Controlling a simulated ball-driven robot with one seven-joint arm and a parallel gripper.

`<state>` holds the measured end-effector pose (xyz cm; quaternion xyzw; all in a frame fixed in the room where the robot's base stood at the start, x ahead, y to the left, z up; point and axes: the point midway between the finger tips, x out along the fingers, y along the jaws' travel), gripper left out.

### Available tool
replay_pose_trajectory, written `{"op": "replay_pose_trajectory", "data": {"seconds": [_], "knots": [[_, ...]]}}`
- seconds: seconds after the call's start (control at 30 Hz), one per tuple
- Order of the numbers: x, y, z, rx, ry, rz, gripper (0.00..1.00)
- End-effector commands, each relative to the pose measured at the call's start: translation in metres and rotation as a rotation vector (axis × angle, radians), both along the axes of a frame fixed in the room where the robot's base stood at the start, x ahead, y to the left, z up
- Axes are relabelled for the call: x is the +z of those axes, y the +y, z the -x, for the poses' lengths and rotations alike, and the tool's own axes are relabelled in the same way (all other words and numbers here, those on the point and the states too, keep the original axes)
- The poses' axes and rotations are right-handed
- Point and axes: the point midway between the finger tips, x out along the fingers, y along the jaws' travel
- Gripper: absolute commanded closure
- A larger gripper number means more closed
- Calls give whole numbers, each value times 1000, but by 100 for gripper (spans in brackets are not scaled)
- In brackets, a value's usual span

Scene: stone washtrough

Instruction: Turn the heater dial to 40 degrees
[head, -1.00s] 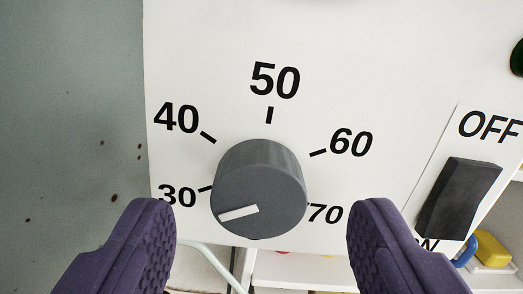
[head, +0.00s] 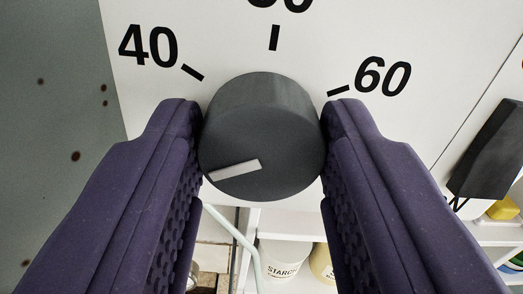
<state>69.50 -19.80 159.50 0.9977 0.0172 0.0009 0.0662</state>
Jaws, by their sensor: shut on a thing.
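The heater dial (head: 265,130) is a dark grey round knob on a white panel (head: 195,30). Its white pointer bar points left and slightly down, below the 40 mark. The 40 (head: 148,45) with its tick is up and left of the dial. The 60 (head: 383,76) is up and right, and the 50 is partly cut off at the top edge. My gripper (head: 263,115) has its purple ridged fingers closed on the dial, one on each side. The 30 and 70 are hidden behind the fingers.
Below the panel are white shelves with a jar labelled in part "STARC" (head: 283,262) and a yellow thing (head: 503,209). A pale hose (head: 232,230) hangs under the dial.

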Motion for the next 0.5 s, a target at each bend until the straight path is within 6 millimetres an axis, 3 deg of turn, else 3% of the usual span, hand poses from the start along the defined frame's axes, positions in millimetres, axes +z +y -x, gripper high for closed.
{"op": "replay_pose_trajectory", "data": {"seconds": [0.5], "knots": [[2,-1,0,-1,13,-359,88]]}}
